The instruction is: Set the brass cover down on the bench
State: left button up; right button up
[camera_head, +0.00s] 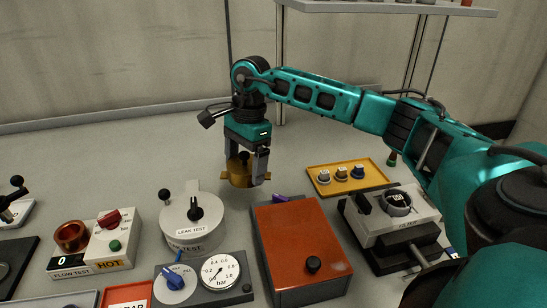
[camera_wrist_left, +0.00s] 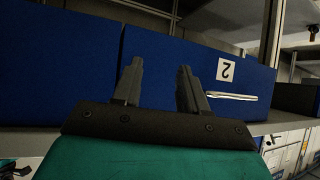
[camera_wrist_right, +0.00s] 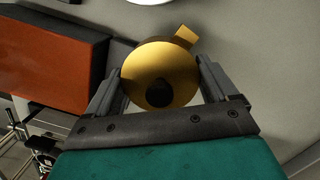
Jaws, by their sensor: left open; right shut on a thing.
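The brass cover (camera_head: 236,177) is a round golden piece with a side tab and a dark round spot on its face. My right gripper (camera_head: 246,172) is shut on it, above the grey bench (camera_head: 120,145), behind the red box and right of the leak test pot. The right wrist view shows the brass cover (camera_wrist_right: 160,76) between both fingers of the right gripper (camera_wrist_right: 160,95). I cannot tell whether its underside touches the bench. My left gripper (camera_wrist_left: 158,85) is open and empty in the left wrist view, before a blue panel. It is not in the head view.
The white leak test pot (camera_head: 190,228) and the red box (camera_head: 303,250) stand nearby. A yellow tray (camera_head: 325,187) with several small pieces lies to the right, by a vise (camera_head: 395,220). The flow test block (camera_head: 95,245) is at left. Bench behind and left of the cover is clear.

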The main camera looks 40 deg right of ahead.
jog(key=d+m+b, duration=0.1)
jog(key=d+m, duration=0.2)
jog(key=d+f+m, duration=0.1)
jog(key=d+m, duration=0.2)
jog(key=d+f+m+t+b, duration=0.1)
jog(key=d+m, duration=0.2)
jog(key=shift+w+d+f+h+b, duration=0.1)
jog(key=shift+w+f+h+b, duration=0.15)
jog(key=shift+w+h+b, duration=0.1)
jog(key=shift+f+b, duration=0.5)
jog(key=shift+f, duration=0.4)
jog(key=shift+r, duration=0.1)
jog(key=shift+f, duration=0.55)
jog(key=shift+f+b, duration=0.6)
jog(key=shift+f, duration=0.35)
